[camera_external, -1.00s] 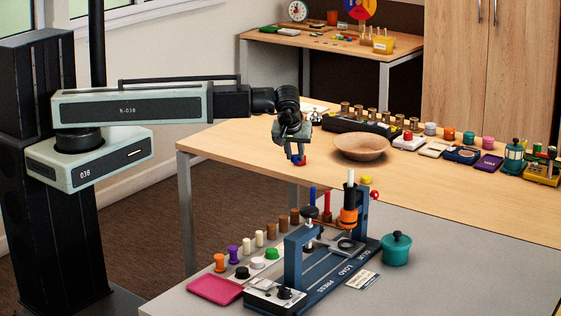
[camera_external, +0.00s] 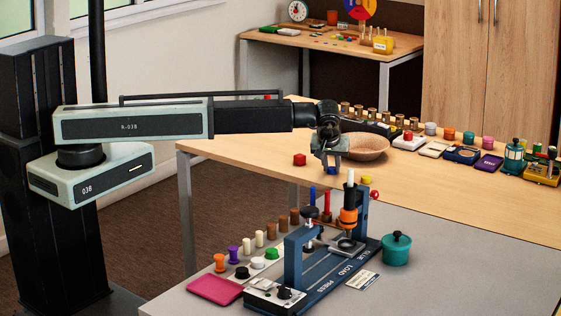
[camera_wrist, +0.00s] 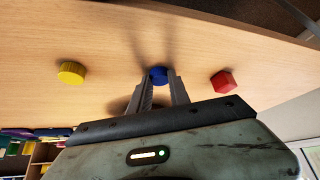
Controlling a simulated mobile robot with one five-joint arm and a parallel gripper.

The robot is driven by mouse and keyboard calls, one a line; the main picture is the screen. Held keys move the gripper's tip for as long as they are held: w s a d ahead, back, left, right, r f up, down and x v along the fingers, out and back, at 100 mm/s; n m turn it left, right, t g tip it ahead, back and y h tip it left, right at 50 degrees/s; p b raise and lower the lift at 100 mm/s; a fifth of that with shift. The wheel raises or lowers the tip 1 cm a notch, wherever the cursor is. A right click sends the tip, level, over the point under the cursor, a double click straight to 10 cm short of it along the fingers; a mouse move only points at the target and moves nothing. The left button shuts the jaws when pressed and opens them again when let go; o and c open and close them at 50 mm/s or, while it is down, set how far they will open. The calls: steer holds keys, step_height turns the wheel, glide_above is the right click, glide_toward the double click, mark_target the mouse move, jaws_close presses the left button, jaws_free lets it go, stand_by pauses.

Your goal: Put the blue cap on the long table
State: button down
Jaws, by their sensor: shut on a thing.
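My gripper (camera_external: 331,168) is over the left part of the long wooden table (camera_external: 225,150), in front of the tan bowl. Its fingers point down and are shut on the blue cap (camera_external: 332,171). In the wrist view, the blue cap (camera_wrist: 158,72) shows between the two fingertips (camera_wrist: 160,85). The cap is at or just above the tabletop; I cannot tell whether it touches. A red block (camera_external: 299,160) stands to its left in the external view and a yellow cap (camera_external: 366,180) to its right.
The tan bowl (camera_external: 368,148) is close behind my gripper. A row of trays and small pots runs along the table's back. In front, a lower grey table (camera_external: 440,285) holds a blue press (camera_external: 335,262), several pegs and a teal pot (camera_external: 397,250). Bare wood lies right of the yellow cap.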

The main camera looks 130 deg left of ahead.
steer(key=c, duration=1.2)
jaws_free()
steer(key=shift+r, duration=0.15)
steer(key=shift+d+r+p, duration=0.15)
steer(key=shift+r+p, duration=0.2)
steer(key=shift+p, duration=0.05)
steer(key=p+v, duration=0.9)
steer(key=v, duration=0.2)
steer(key=shift+w+d, duration=0.1)
steer(key=shift+w, duration=0.05)
